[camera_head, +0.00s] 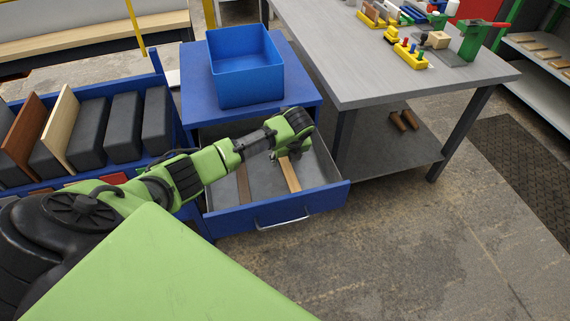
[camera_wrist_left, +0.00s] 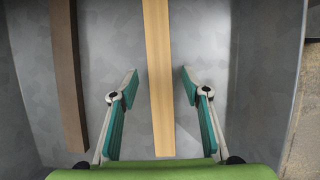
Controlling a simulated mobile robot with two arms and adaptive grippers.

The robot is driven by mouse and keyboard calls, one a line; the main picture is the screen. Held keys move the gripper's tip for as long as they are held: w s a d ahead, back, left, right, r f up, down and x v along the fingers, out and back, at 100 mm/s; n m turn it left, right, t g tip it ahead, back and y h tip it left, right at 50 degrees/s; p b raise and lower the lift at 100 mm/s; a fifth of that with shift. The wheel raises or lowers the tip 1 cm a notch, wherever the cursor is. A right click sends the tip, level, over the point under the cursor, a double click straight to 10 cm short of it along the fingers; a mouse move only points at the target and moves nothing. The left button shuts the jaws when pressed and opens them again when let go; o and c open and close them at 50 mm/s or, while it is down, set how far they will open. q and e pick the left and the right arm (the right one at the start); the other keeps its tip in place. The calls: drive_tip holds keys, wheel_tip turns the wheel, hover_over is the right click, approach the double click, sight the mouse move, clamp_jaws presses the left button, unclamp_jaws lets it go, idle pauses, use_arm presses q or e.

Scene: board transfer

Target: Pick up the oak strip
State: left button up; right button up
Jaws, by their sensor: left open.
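The oak strip (camera_head: 290,174) is a light wooden bar lying in the open drawer (camera_head: 277,214) of the blue cabinet. In the left wrist view the oak strip (camera_wrist_left: 158,70) runs lengthwise between the two fingers of my left gripper (camera_wrist_left: 155,83), with clear gaps on both sides. My left gripper (camera_head: 292,153) is open over the drawer and hides the strip's far part in the head view. A dark brown strip (camera_wrist_left: 66,75) lies to the left; it also shows in the head view (camera_head: 243,186). My right gripper is not in view.
A blue bin (camera_head: 246,68) stands on the cabinet top (camera_head: 190,92) behind the drawer. A grey workbench (camera_head: 390,75) stands to the right. A blue rack with dark blocks and upright boards (camera_head: 60,128) is at left. The floor (camera_head: 400,250) at front right is clear.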

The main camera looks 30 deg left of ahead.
use_arm(q)
drive_tip(key=shift+w+a+f, duration=0.1)
drive_tip(key=shift+f, duration=0.3)
drive_tip(key=c, duration=1.2)
clamp_jaws()
drive_tip(key=shift+r, duration=0.15)
